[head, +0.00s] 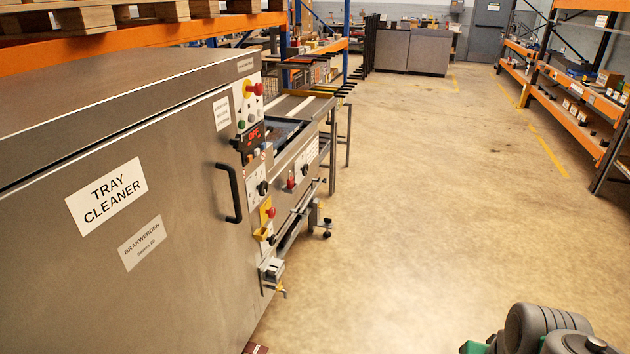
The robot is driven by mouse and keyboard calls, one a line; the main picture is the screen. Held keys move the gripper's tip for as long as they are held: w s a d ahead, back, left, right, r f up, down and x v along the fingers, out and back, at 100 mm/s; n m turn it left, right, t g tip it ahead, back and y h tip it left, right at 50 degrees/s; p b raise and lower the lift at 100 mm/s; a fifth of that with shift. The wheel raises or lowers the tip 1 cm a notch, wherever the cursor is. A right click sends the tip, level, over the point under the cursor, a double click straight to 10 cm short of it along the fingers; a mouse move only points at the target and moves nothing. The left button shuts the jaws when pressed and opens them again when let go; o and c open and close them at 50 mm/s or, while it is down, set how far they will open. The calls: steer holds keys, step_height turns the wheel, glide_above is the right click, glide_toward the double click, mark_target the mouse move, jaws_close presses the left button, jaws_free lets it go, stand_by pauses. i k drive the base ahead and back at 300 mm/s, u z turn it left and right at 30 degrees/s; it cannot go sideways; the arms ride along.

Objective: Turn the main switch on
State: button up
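The tray cleaner (150,262) is a large steel machine filling the left of the head view, with a label reading "TRAY CLEANER". Its controls run down the right edge of the front. A red and yellow button (256,89) is at the top, above a display (254,133) with red characters that appear to read "OFF". Black knobs (262,187) sit lower. Below them are another red knob on a yellow plate (269,213) and a yellow part (261,234). I cannot tell which control is the main switch. My gripper is not in view; part of my arm shows at bottom right.
A black door handle (231,193) sticks out from the machine's front. A conveyor section with metal legs (348,137) extends behind it. Orange shelving (570,95) stands at the right. The concrete floor (440,200) between them is clear.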

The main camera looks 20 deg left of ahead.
mark_target(270, 214)
steer(key=i, duration=2.5)
steer(key=u, duration=3.55)
